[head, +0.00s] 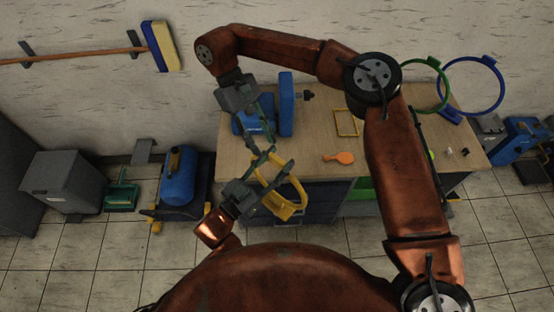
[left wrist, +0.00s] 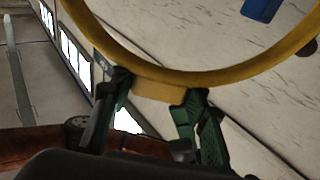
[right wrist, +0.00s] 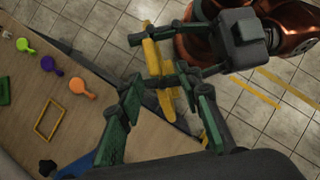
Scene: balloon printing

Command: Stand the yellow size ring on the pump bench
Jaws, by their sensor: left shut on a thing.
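The yellow size ring (head: 290,207) is held off the bench, in front of its front edge. My left gripper (head: 262,196) is shut on the ring's thick foot block, which shows between its fingers in the left wrist view (left wrist: 155,90). My right gripper (head: 262,145) reaches down from above, its fingers spread close to the ring. In the right wrist view the ring (right wrist: 160,70) appears edge-on just beyond the open right fingertips (right wrist: 160,84); contact cannot be told. The wooden pump bench (head: 310,145) lies behind.
On the bench are a blue pump (head: 286,105), a yellow rectangular outline (head: 346,123) and an orange paddle (head: 340,157). A green ring (head: 447,88) and a blue ring (head: 503,85) stand at the right. A blue tank (head: 180,177) is on the floor at left.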

